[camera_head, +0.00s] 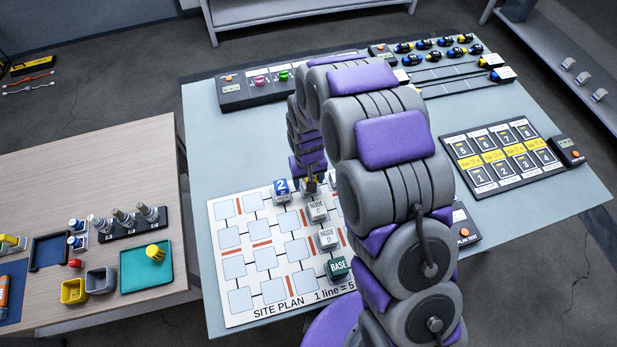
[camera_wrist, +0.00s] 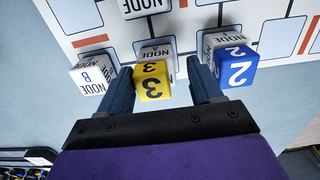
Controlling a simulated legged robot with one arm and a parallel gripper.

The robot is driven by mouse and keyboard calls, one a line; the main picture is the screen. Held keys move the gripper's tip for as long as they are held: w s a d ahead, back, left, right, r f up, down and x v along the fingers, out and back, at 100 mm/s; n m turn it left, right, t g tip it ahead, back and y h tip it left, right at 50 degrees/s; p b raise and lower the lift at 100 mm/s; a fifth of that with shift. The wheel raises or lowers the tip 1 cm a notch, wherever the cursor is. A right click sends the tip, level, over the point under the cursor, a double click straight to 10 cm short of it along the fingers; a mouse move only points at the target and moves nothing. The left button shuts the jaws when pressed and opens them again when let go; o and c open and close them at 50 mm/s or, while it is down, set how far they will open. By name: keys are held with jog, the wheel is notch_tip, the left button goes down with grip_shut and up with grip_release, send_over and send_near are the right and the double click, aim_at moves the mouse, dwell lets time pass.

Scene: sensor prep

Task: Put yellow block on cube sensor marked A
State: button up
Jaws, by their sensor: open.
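A yellow block (camera_wrist: 152,84) marked 3 stands between the two fingers of my gripper (camera_wrist: 161,75) in the wrist view. The fingers are open, one on each side of the block; a little gap shows on the right. The block appears to rest on a white node cube (camera_wrist: 156,51), partly hidden behind it, whose letter I cannot read clearly. In the head view my gripper (camera_head: 311,183) is low over the site plan board, and my arm hides much of that area.
A white cube marked B (camera_wrist: 92,74) is left of my fingers, and a blue block marked 2 (camera_wrist: 238,70) sits close on the right. Cubes marked NODE C (camera_head: 317,209) and NODE D (camera_head: 327,239) and a green BASE block (camera_head: 338,268) line the site plan (camera_head: 244,318).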

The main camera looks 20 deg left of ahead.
jog(key=shift+d+r, duration=0.2)
jog(key=shift+d, duration=0.2)
jog(key=shift+r, duration=0.35)
notch_tip(320, 180, up, 11)
jog(key=p, duration=0.2)
jog(key=shift+r, duration=0.15)
jog(key=shift+r, duration=0.1)
